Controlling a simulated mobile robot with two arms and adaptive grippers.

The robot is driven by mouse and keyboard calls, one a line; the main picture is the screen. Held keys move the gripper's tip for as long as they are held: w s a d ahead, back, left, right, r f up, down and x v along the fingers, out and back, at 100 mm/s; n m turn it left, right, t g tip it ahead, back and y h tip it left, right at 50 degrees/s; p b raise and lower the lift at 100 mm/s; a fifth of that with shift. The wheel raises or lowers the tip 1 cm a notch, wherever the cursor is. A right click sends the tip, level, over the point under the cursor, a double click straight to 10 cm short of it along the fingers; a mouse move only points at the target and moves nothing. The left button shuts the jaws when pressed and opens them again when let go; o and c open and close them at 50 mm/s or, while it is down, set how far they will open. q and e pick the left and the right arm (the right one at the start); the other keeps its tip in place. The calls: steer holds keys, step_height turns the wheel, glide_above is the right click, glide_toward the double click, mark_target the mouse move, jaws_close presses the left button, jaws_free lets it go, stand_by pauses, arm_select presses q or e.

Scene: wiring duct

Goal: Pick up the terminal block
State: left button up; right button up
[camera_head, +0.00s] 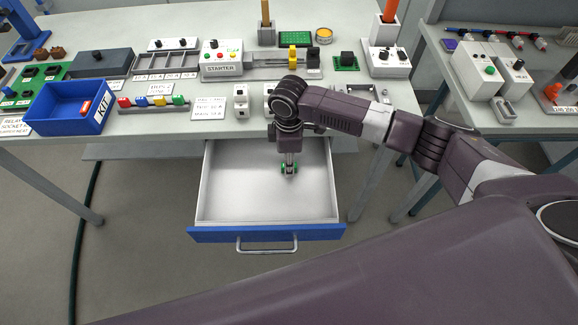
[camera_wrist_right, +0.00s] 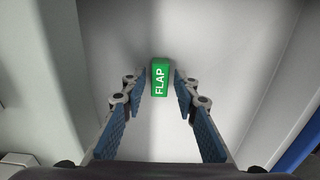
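The terminal block is a small green block marked FLAP (camera_wrist_right: 160,78), lying in the open drawer (camera_head: 215,205). In the head view only bits of green show beside my right gripper (camera_head: 289,168), which points down into the drawer. In the right wrist view my right gripper (camera_wrist_right: 160,85) is open, with one finger on each side of the block. Narrow gaps show between fingers and block, so I see no clear contact. The rest of the drawer floor looks empty. My left gripper is not in view.
The drawer has a blue front (camera_head: 268,233) with a metal handle (camera_head: 267,245). Above it, the table holds a blue KIT bin (camera_head: 70,122), a STARTER box (camera_head: 221,70) and several parts and labels. Another table (camera_head: 450,110) stands at right.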

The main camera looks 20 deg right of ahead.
jaws_close()
steer(key=shift+r, duration=0.1)
